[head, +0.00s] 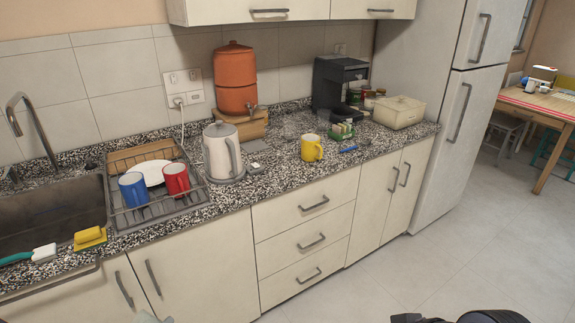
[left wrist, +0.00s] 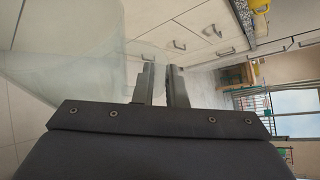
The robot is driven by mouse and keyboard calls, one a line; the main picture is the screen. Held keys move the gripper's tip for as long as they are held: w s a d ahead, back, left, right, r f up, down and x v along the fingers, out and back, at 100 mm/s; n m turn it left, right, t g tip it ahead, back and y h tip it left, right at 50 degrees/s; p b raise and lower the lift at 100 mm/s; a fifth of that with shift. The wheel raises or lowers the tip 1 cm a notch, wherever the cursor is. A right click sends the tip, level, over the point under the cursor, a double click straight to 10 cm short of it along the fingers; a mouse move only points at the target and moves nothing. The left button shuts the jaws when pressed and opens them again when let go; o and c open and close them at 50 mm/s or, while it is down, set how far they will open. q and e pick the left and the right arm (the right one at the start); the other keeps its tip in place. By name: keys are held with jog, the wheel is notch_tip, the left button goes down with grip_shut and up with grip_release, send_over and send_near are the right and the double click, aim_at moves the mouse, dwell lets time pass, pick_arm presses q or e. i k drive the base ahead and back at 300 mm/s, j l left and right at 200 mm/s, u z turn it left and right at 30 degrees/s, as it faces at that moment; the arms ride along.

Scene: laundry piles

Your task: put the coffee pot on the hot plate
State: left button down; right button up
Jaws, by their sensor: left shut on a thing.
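A clear glass coffee pot (left wrist: 85,45) shows large and see-through in the left wrist view. My left gripper (left wrist: 162,85) is shut on it, with the fingers at the pot's right side. In the head view only a pale sliver at the bottom edge may be the pot; the left gripper is out of that frame. A black coffee maker (head: 337,78) stands at the back right of the counter. Its hot plate (head: 345,112) is low at its front, partly hidden by small items.
A yellow mug (head: 312,148), a small green-and-white item (head: 342,130), a blue item (head: 348,149) and a cream box (head: 399,112) are near the coffee maker. A white kettle (head: 222,152), orange dispenser (head: 235,78) and dish rack (head: 155,190) are farther left. The floor (head: 400,270) is clear.

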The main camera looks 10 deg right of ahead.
aim_at(346, 113)
jog(key=i+l+z, duration=0.1)
jog(key=l, duration=0.4)
jog(key=i+l+z, duration=0.1)
jog(key=i+l, duration=0.25)
jog(key=l, duration=0.15)
jog(key=i+l+z, duration=0.1)
jog(key=i+l, duration=0.15)
jog(key=l, duration=0.25)
jog(key=i+l+z, duration=0.1)
jog(key=i+l, duration=0.15)
jog(key=l, duration=0.2)
jog(key=i+l, duration=0.3)
jog(key=l+z, duration=0.05)
jog(key=l, duration=0.1)
